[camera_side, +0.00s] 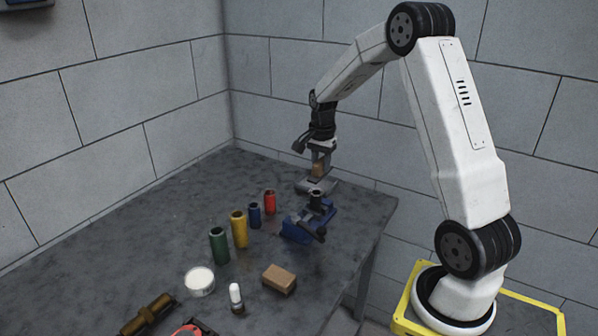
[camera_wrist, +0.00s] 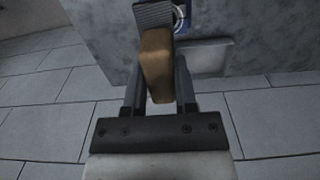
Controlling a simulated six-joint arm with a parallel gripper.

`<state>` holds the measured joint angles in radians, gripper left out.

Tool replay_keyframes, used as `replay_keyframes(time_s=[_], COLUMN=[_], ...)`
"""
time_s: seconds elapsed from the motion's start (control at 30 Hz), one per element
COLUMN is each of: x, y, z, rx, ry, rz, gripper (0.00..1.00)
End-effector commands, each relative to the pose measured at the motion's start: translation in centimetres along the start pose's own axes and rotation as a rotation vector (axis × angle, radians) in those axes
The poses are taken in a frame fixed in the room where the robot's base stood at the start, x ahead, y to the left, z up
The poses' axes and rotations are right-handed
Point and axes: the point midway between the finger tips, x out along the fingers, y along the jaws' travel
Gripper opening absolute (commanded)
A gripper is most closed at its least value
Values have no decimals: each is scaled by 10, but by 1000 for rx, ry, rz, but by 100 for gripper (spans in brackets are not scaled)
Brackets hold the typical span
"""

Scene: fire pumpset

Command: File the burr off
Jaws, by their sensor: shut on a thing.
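My gripper (camera_side: 319,166) is shut on a brown wooden piece, which looks like the file's handle (camera_side: 318,170). In the wrist view the handle (camera_wrist: 156,62) sits between the two fingers, with a grey ridged part (camera_wrist: 154,14) at its far end. The gripper is just behind and above a blue vise (camera_side: 298,228) near the table's right edge. A dark short tube (camera_side: 316,200) stands upright at the vise. I cannot make out the burr. In the wrist view a blue and pale round shape (camera_wrist: 181,20) is partly hidden behind the handle.
A light grey tray (camera_side: 309,187) lies under the gripper. Red (camera_side: 270,203), blue (camera_side: 254,215), yellow (camera_side: 239,230) and green (camera_side: 219,246) cylinders stand left of the vise. A brown block (camera_side: 279,279), white tin (camera_side: 199,281) and small white-topped bottle (camera_side: 236,296) are in front.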

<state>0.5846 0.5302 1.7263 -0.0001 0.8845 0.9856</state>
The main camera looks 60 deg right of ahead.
Motion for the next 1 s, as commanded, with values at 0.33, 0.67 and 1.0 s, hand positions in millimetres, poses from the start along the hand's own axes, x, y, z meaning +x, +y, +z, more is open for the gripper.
replay_keyframes(time_s=[0.33, 0.67, 1.0], x=[-1, 13, 38], y=[-10, -9, -9], z=[5, 5, 5], rx=[1, 0, 0], ry=[0, -1, 0], rz=[0, 1, 0], gripper=[0, 0, 0])
